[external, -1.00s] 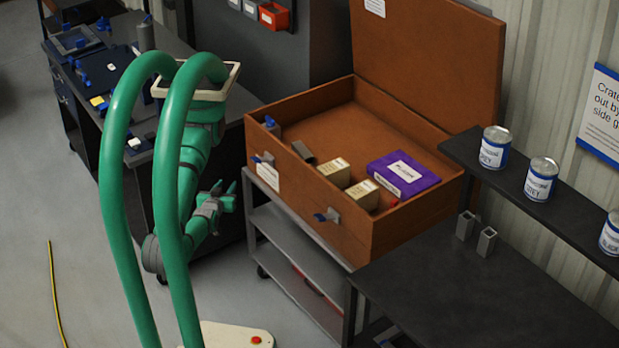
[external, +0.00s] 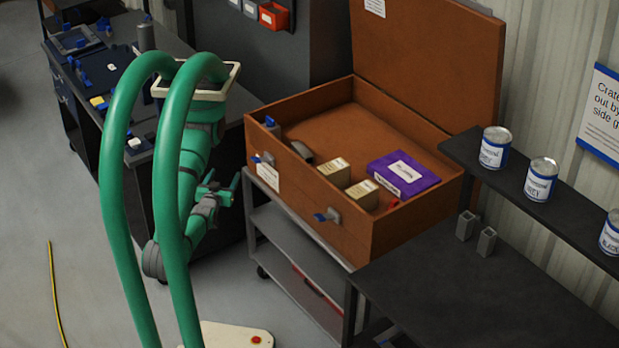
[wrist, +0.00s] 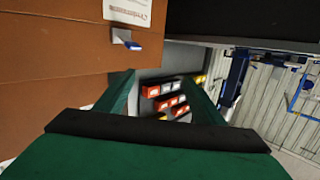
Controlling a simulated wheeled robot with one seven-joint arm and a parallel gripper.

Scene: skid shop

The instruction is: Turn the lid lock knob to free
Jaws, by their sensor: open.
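The brown crate (external: 300,205) stands on a grey cart with its lid (external: 430,70) raised. Two small grey fittings with blue levers are on its front wall, a left one (external: 263,158) and a right one (external: 328,215). I cannot tell for sure which is the lid lock knob. One blue-tipped knob (wrist: 125,38) shows in the wrist view, near a white label, above and left of my fingers. My gripper (external: 231,188) is open and empty, in front of the crate's left end, apart from it. It also shows in the wrist view (wrist: 160,95).
The crate holds two tan boxes (external: 334,172), a purple box (external: 403,174) and a grey item. A dark bench (external: 490,285) is at the right, under a shelf (external: 540,190) with paint cans. Another workbench (external: 85,85) stands behind my arm. Open floor lies left.

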